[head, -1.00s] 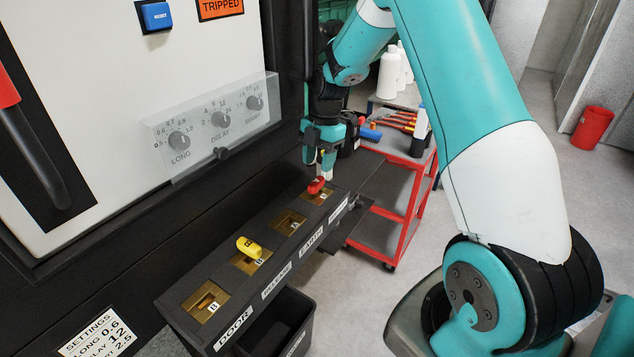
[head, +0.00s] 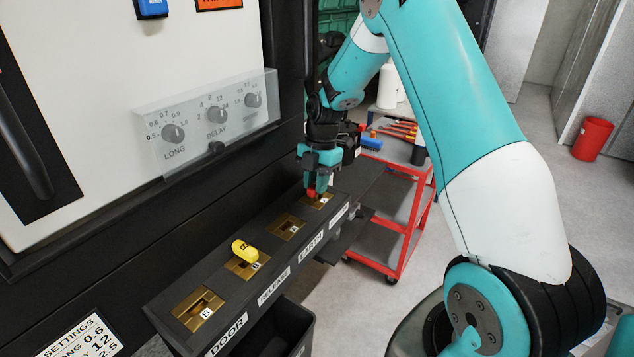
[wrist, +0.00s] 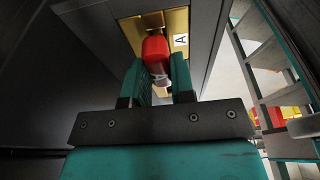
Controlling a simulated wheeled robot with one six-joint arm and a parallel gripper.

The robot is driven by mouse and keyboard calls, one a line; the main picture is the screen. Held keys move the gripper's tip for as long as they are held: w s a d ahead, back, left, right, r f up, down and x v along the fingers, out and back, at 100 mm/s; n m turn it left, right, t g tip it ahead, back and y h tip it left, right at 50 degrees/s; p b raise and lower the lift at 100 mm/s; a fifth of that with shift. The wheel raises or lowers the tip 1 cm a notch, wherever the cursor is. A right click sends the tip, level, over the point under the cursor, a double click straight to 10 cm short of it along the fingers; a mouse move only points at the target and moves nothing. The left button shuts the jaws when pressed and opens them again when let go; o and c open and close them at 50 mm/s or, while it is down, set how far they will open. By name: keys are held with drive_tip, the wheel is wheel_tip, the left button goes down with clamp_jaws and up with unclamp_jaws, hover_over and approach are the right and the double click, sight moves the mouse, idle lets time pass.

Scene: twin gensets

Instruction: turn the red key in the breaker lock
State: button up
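The red key (wrist: 155,47) sits in the brass lock plate (wrist: 150,22) marked A, at the far end of the dark key box. In the head view only a bit of the red key (head: 311,193) shows below my fingers. My gripper (head: 316,188) points down over it. In the wrist view the two fingers of my gripper (wrist: 160,78) stand on either side of the key with no clear gap, so it looks shut on the key. The key's lower end is partly hidden.
A yellow key (head: 245,251) sits in a nearer lock on the same box (head: 262,235). A clear cover (head: 205,120) over the dials is to the left. A red trolley (head: 405,200) with tools stands behind, and a black bin (head: 285,330) is below the box.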

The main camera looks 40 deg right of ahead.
clamp_jaws()
drive_tip(key=m, duration=0.4)
drive_tip(key=shift+t, duration=0.4)
drive_tip(key=m+t, duration=0.1)
drive_tip(key=m, duration=0.9)
drive_tip(key=shift+t+h, duration=0.3)
drive_tip(key=shift+t, duration=0.1)
drive_tip(key=m, duration=0.4)
drive_tip(key=shift+h, duration=0.4)
drive_tip(key=o, duration=0.8)
unclamp_jaws()
drive_tip(key=shift+r+p, duration=3)
drive_tip(key=shift+r, duration=0.75)
